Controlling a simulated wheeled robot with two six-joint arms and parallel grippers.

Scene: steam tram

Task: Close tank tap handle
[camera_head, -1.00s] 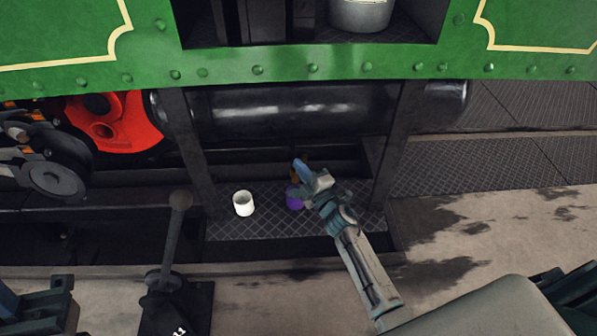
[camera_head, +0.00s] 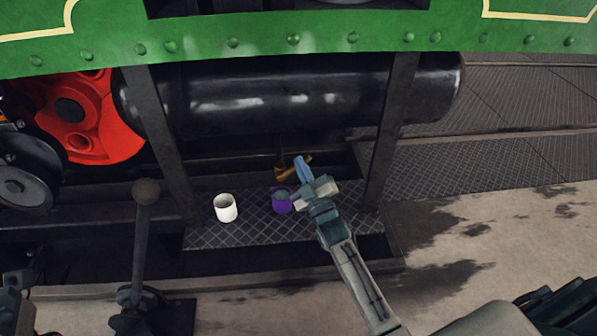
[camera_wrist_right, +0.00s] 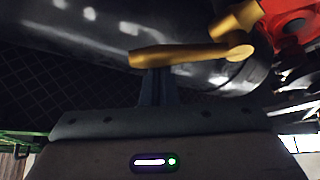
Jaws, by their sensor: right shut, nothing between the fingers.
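The brass tap (camera_head: 284,172) hangs below the black tank (camera_head: 300,95), above a purple cup (camera_head: 282,203). In the right wrist view the tap's handle (camera_wrist_right: 185,54) is a brass lever lying roughly level across the picture, joined to the tap body (camera_wrist_right: 236,21) at the right. My right gripper (camera_head: 302,168) is shut and empty. Its blue fingertips (camera_wrist_right: 158,85) are right at the handle, just below it in the wrist view; I cannot tell whether they touch. The gripper hides part of the purple cup. My left gripper is not in view.
A white cup (camera_head: 226,208) stands left of the purple cup on the patterned metal step (camera_head: 245,232). Dark posts (camera_head: 390,130) flank the space below the tank. A lever with a round knob (camera_head: 146,192) stands at the front left. Red machinery (camera_head: 85,125) is further left.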

